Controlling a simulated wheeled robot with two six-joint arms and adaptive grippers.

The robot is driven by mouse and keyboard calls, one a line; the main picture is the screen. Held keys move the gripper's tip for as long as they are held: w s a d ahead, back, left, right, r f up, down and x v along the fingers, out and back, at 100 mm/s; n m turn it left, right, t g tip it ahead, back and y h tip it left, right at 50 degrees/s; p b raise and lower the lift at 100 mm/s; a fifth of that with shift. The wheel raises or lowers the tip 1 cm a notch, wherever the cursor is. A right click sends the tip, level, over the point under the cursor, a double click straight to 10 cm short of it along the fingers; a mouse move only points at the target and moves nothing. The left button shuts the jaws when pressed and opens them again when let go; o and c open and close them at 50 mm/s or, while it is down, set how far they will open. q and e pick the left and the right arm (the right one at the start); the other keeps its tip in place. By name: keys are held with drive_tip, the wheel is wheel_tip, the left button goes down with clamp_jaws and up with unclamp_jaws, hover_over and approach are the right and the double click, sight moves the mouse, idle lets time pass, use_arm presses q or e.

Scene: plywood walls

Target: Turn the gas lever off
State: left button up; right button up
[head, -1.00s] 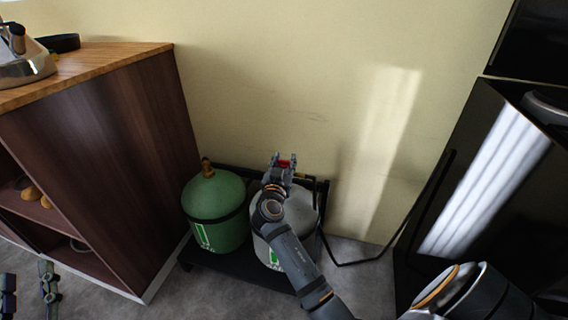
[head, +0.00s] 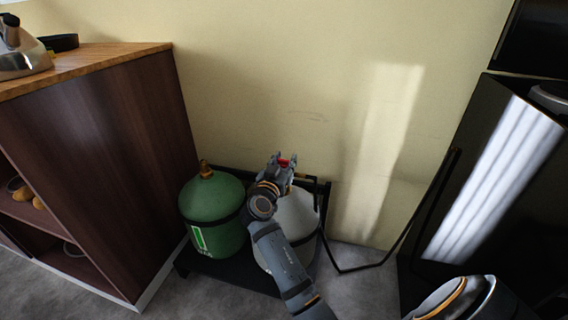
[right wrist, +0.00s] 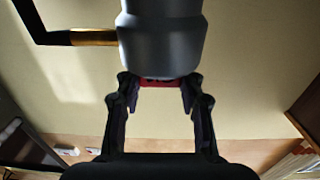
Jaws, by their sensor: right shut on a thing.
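The red gas lever (head: 285,162) shows between the fingertips of my right gripper (head: 282,160), above the pale grey gas cylinder (head: 300,212). In the right wrist view, the red lever (right wrist: 163,83) spans between the two fingers, under a grey valve body (right wrist: 162,40). My right gripper is shut on the lever. The arm hides part of the grey cylinder, and the lever's exact angle is hard to tell. My left gripper is out of view.
A green gas cylinder (head: 213,213) stands left of the grey one on a black rack (head: 240,271). A wooden cabinet (head: 105,165) is at the left and a black appliance (head: 470,200) at the right. A black hose (head: 357,268) runs between rack and appliance.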

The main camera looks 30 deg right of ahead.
drive_tip(key=o, duration=1.2)
drive_tip(key=shift+r, duration=0.1)
wheel_tip(320, 180, up, 10)
drive_tip(key=shift+f, duration=0.1)
